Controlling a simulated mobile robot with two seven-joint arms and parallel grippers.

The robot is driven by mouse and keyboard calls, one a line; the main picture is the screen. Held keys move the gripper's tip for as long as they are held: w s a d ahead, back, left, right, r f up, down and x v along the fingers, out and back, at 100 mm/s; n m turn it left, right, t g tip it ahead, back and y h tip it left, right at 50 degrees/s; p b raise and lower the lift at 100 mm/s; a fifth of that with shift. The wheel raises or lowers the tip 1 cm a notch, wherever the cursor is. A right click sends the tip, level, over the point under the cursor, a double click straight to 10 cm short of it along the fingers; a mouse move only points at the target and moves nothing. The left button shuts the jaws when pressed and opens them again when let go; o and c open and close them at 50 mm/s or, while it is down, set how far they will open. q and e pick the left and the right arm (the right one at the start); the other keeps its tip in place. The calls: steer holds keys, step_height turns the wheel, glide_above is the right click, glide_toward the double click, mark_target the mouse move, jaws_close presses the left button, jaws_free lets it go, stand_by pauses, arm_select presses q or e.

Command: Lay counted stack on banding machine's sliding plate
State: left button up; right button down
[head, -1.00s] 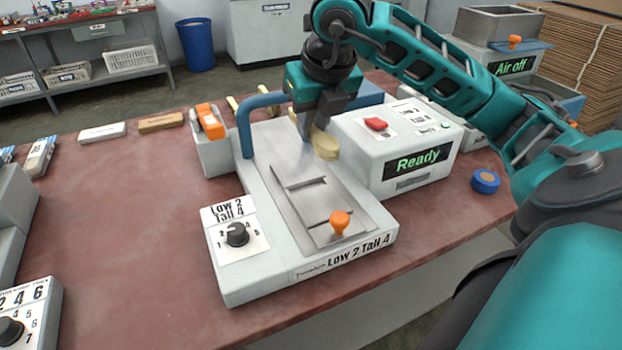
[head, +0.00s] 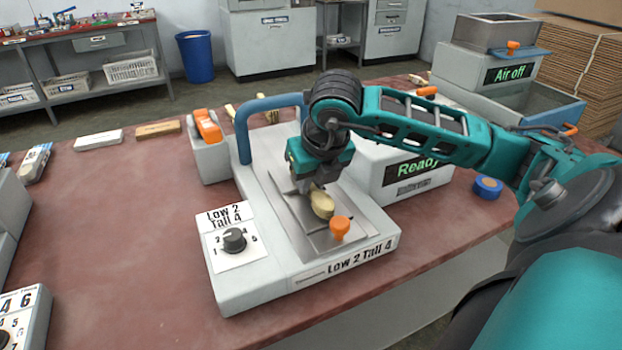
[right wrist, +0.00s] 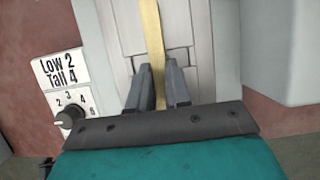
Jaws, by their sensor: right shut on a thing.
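My right gripper (head: 316,188) is over the metal sliding plate (head: 310,240) of the banding machine (head: 255,285). It is shut on a pale wooden spoon stack (head: 322,204), whose rounded end shows in front of the fingers. In the right wrist view the stack (right wrist: 153,35) runs away from between the two fingers (right wrist: 156,88), lengthwise along the plate (right wrist: 125,35). I cannot tell whether it touches the plate or how many spoons it holds. An orange knob (head: 339,227) stands at the plate's near end. My left gripper is not in view.
A blue arch (head: 243,130) stands over the machine's far part. A white box reading "Ready" (head: 425,178) is to the right, with a blue tape roll (head: 487,188) beside it. A dial (head: 233,240) is at the near left.

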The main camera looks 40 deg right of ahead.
steer(key=shift+f, duration=0.2)
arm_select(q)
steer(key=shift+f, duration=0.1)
arm_select(e)
steer(key=c, duration=1.1)
jaws_free()
steer(key=shift+r, duration=0.2)
steer(key=shift+r, duration=0.35)
arm_select(q)
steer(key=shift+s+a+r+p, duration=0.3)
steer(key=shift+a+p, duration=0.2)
steer(key=shift+p, duration=0.5)
arm_select(e)
steer(key=v, duration=1.1)
steer(key=shift+s+r, duration=0.15)
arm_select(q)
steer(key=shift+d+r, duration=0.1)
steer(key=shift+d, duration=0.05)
arm_select(e)
steer(key=shift+s, duration=0.1)
